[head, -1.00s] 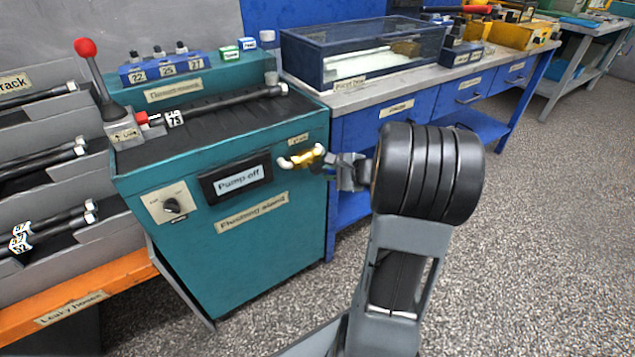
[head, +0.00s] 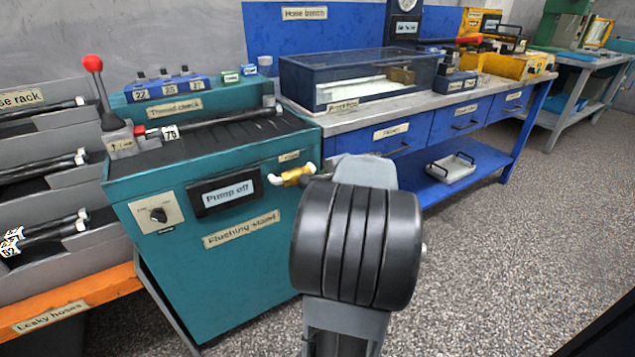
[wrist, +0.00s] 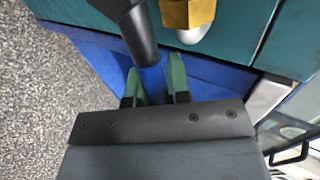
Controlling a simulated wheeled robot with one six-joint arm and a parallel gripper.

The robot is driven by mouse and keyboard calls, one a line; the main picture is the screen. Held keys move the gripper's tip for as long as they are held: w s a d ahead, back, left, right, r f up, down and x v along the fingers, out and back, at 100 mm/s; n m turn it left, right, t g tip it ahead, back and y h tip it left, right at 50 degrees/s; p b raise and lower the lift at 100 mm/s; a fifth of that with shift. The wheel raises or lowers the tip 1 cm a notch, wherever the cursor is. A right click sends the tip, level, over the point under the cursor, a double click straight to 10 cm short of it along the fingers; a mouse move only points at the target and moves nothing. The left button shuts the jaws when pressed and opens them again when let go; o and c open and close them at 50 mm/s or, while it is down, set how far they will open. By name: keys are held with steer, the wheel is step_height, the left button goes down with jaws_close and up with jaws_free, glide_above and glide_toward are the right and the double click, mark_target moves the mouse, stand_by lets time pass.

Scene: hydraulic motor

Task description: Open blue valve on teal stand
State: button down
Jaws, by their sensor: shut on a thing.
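The teal flushing stand (head: 215,285) stands at the left in the head view. Its valve (head: 297,173) has a brass body and pale ends and sits on the right of the front panel. The brass body (wrist: 188,12) also shows at the top of the wrist view. In the wrist view the green fingers of my gripper (wrist: 155,78) are closed around a blue piece, the blue valve handle (wrist: 151,82), beside the brass body. In the head view my black wrist joint hides the fingers and the handle. A black cylinder (wrist: 138,35) reaches down near the fingers.
The front panel carries a "Pump off" display (head: 229,193) and a black knob (head: 158,214). A red-knobbed lever (head: 99,90) stands on the stand's top left. A blue workbench (head: 405,140) lies just right of the valve. Grey floor (head: 500,250) is clear at right.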

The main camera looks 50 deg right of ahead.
stand_by(0.4)
steer(key=c, duration=1.1)
jaws_free()
steer(key=shift+w+a, duration=0.1)
